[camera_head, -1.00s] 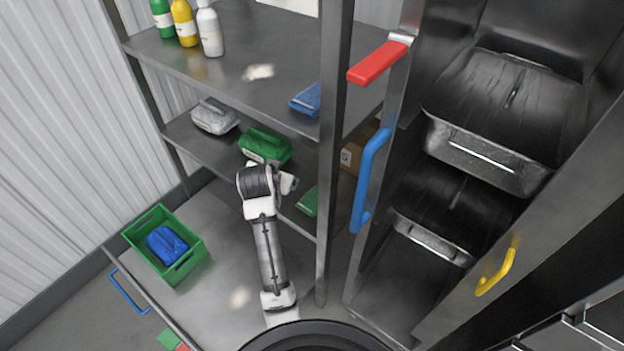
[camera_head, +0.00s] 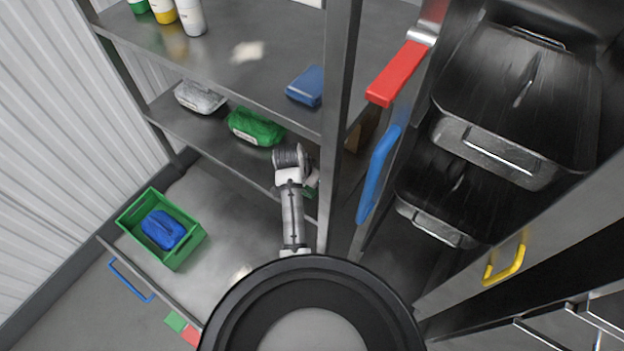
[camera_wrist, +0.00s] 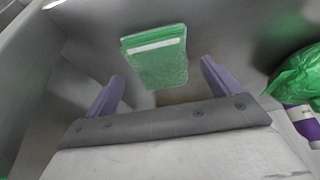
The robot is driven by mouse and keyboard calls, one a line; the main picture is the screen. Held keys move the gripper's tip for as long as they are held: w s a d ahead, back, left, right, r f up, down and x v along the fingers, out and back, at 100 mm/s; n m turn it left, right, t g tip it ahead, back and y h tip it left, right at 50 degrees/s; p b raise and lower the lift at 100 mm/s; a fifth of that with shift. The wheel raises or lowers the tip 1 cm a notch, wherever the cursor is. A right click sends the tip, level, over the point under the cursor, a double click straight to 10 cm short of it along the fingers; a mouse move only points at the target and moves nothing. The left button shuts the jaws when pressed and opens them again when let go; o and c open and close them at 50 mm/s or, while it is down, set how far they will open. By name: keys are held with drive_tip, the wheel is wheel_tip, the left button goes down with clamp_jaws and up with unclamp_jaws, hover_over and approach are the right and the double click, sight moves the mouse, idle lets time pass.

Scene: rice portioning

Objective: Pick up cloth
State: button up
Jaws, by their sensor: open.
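A flat green folded cloth (camera_wrist: 158,62) with a white stripe lies on a grey metal surface in the wrist view. My gripper (camera_wrist: 161,80) is open, its two purple fingers standing apart to the left and right of the near part of the cloth. Nothing is held, and I cannot tell the height of the fingers above it. The gripper's fingers are hidden there.
A green wrapped bundle (camera_head: 256,127) and a pale one (camera_head: 200,97) lie on the middle shelf. A blue folded item (camera_head: 306,86) lies on the upper shelf. A green crate (camera_head: 190,248) holds a blue bundle (camera_head: 163,229). A shelf post (camera_head: 334,150) stands close right of my arm.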

drive_tip(key=shift+x, duration=0.9)
drive_tip(key=shift+f, duration=0.1)
drive_tip(key=c, duration=1.1)
drive_tip(key=shift+o, duration=0.2)
drive_tip(key=shift+w+a+r+b, duration=0.1)
drive_tip(key=shift+a+r+b, duration=0.05)
drive_tip(key=shift+r+b, duration=0.2)
drive_tip(key=r, duration=0.2)
drive_tip(key=r+b, duration=0.1)
drive_tip(key=r, duration=0.1)
drive_tip(key=a+r, duration=0.1)
drive_tip(key=r, duration=0.1)
drive_tip(key=shift+w+r+b, duration=0.1)
drive_tip(key=shift+r+b, duration=0.2)
drive_tip(key=w+a+b, duration=0.2)
drive_tip(key=a, duration=0.7)
drive_tip(key=w+a+b, duration=0.2)
drive_tip(key=w+a, duration=0.1)
drive_tip(key=a, duration=0.6)
drive_tip(key=shift+w+b, duration=0.25)
drive_tip(key=shift+b, duration=0.15)
